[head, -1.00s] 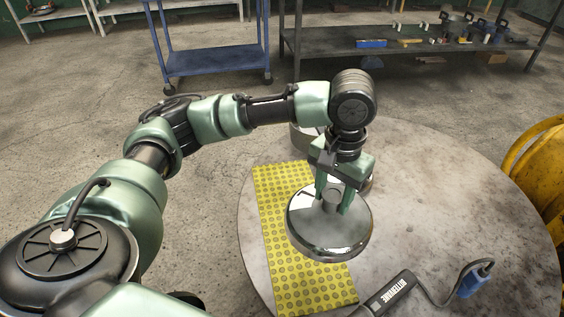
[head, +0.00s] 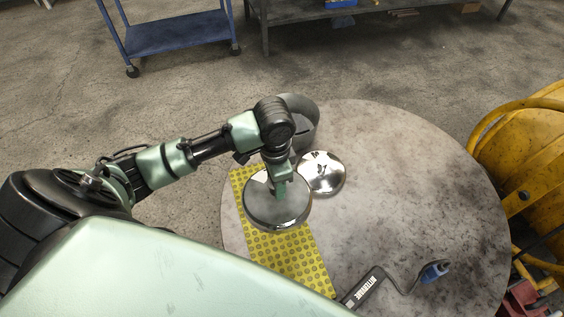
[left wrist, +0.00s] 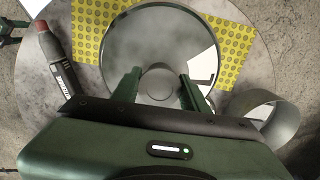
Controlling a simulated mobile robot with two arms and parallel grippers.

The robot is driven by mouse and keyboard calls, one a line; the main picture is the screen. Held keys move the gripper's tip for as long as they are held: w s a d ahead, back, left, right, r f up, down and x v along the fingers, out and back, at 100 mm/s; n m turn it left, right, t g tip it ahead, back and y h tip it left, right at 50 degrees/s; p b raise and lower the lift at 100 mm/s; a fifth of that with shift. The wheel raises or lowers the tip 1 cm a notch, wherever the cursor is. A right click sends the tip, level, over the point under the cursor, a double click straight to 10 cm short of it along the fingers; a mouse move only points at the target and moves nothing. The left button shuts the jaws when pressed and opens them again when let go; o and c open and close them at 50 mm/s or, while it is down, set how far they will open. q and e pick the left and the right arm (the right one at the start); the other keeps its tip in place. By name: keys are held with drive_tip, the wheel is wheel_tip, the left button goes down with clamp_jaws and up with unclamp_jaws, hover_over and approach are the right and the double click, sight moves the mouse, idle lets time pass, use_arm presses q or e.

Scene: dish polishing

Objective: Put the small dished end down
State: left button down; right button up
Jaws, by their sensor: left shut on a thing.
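My left gripper (head: 281,190) is shut on the knob at the centre of a shiny round metal disc, the small dished end (head: 262,214). The disc is level over the yellow dotted mat (head: 290,262); whether it touches the mat cannot be told. In the left wrist view the fingers (left wrist: 160,88) stand on both sides of the knob, and the disc (left wrist: 150,30) covers the mat's middle. A second shiny dished end (head: 325,175) lies on the round table, right of the held one. At the wrist view's left edge a cut-off green part may be my right gripper (left wrist: 8,30).
A grey metal ring (head: 303,118) stands at the table's far edge, close behind my left wrist. The table's right half (head: 430,190) is clear. Yellow equipment (head: 530,150) stands beyond it.

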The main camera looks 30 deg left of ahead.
use_arm(q)
drive_tip(key=shift+a+r, duration=0.15)
drive_tip(key=shift+a, duration=0.1)
drive_tip(key=shift+a+f, duration=0.1)
drive_tip(key=shift+f, duration=0.15)
wheel_tip(320, 180, down, 20)
drive_tip(key=b, duration=0.2)
drive_tip(key=shift+r+m, duration=0.15)
drive_tip(key=shift+m, duration=0.15)
use_arm(e)
drive_tip(key=shift+s+d+f, duration=0.1)
drive_tip(key=shift+s+f, duration=0.15)
drive_tip(key=shift+f, duration=0.35)
drive_tip(key=shift+s+d+f, duration=0.1)
drive_tip(key=shift+s+f, duration=0.15)
drive_tip(key=shift+f, duration=0.35)
use_arm(q)
drive_tip(key=c, duration=0.7)
unclamp_jaws()
drive_tip(key=shift+s, duration=0.1)
drive_tip(key=shift+c, duration=0.2)
wheel_tip(320, 180, up, 12)
drive_tip(key=shift+p, duration=0.7)
use_arm(e)
drive_tip(key=shift+r, duration=0.9)
